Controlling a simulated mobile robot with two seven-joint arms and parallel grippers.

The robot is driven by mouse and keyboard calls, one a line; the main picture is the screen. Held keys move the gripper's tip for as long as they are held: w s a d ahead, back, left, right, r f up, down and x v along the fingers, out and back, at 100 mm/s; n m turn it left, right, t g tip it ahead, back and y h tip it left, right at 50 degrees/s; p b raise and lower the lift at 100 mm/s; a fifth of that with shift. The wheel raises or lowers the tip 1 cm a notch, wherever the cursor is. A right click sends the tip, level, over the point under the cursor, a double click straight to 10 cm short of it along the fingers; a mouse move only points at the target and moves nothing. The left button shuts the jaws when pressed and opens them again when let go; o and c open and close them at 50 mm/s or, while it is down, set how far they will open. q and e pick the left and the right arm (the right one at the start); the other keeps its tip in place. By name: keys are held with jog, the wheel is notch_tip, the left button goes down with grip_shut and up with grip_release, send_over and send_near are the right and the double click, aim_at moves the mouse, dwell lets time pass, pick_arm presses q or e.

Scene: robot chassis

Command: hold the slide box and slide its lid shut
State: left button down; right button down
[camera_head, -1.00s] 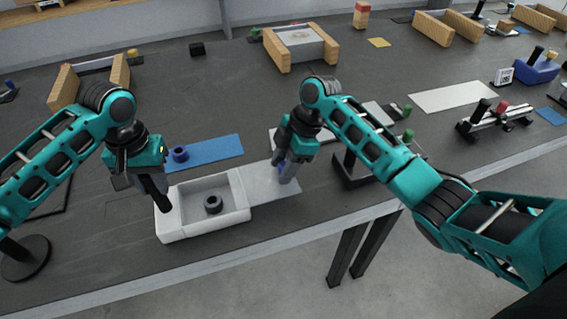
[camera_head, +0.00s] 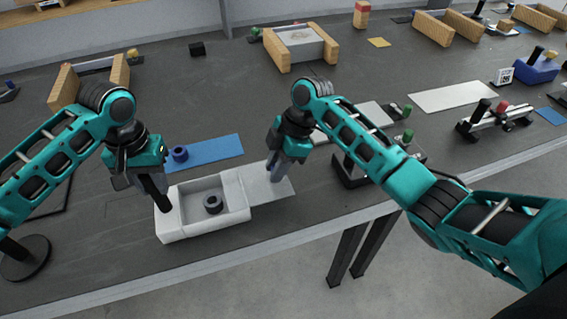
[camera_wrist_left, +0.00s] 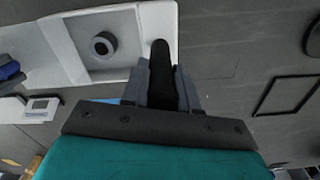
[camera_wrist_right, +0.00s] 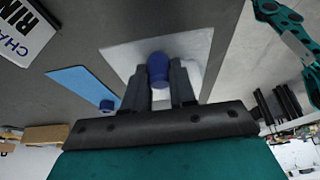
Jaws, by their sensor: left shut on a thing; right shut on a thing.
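The white slide box (camera_head: 178,228) stands on the dark table, its tray partly open, with a black ring (camera_head: 213,203) inside. My left gripper (camera_head: 155,190) is shut on the black post (camera_wrist_left: 160,68) at the box's left end. The pale flat lid (camera_head: 262,190) covers the right end of the box and sticks out to the right. My right gripper (camera_head: 278,172) is shut on the lid's blue knob (camera_wrist_right: 158,68). The knob is mostly hidden by the fingers in the head view.
A blue mat (camera_head: 215,150) with a blue ring (camera_head: 180,153) lies behind the box. A dark stand (camera_head: 352,170) is right of the lid, under my right arm. Wooden-sided fixtures (camera_head: 300,45) stand further back. The table's front edge (camera_head: 250,252) is close to the box.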

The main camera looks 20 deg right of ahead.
aim_at(230, 189)
pick_arm(q)
jog(key=shift+s+f, duration=0.2)
jog(key=shift+f, duration=0.1)
pick_arm(e)
jog(key=a, duration=1.1)
jog(key=shift+a, duration=0.1)
jog(key=c, duration=1)
grip_release()
jog(key=shift+o, duration=0.5)
jog(key=v, duration=1.2)
